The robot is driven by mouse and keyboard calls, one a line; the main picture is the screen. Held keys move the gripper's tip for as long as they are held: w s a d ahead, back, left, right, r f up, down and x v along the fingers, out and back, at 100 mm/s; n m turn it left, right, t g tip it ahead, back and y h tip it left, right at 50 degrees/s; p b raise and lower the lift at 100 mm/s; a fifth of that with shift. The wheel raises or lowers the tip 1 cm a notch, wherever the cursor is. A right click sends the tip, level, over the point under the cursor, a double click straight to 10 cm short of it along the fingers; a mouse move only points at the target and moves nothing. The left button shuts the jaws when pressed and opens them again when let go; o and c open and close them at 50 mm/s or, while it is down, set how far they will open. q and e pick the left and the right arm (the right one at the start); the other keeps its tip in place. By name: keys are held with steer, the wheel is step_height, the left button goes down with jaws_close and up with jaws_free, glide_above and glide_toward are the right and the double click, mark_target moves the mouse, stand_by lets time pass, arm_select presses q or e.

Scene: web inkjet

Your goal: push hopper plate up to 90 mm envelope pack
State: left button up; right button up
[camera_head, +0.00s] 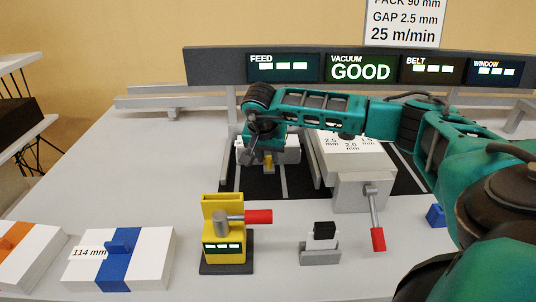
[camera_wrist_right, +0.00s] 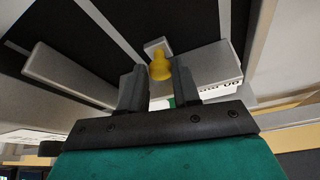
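My right gripper (camera_head: 268,152) points down at the feed hopper, over a small yellow knob (camera_head: 269,161). In the right wrist view, the knob (camera_wrist_right: 160,66) stands on a small light grey plate (camera_wrist_right: 157,46), between the fingertips of my right gripper (camera_wrist_right: 160,80). The fingers are apart, with the knob filling most of the space; I cannot tell whether they touch it. My left gripper is not in view.
A grey rail (camera_wrist_right: 70,75) borders the dark feed bed (camera_head: 240,180). A grey block with a lever (camera_head: 375,225) stands to the right. In front are a yellow device with a red handle (camera_head: 223,230), a small grey stand (camera_head: 320,253) and a blue-banded 114 mm pack (camera_head: 150,258).

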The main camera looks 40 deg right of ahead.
steer(key=c, duration=0.3)
steer(key=shift+w+d+r, duration=0.15)
steer(key=shift+w+d, duration=0.15)
steer(key=shift+w, duration=0.1)
steer(key=shift+w+d, duration=0.15)
steer(key=o, duration=0.8)
steer(key=p+v, duration=0.1)
steer(key=v, duration=1.2)
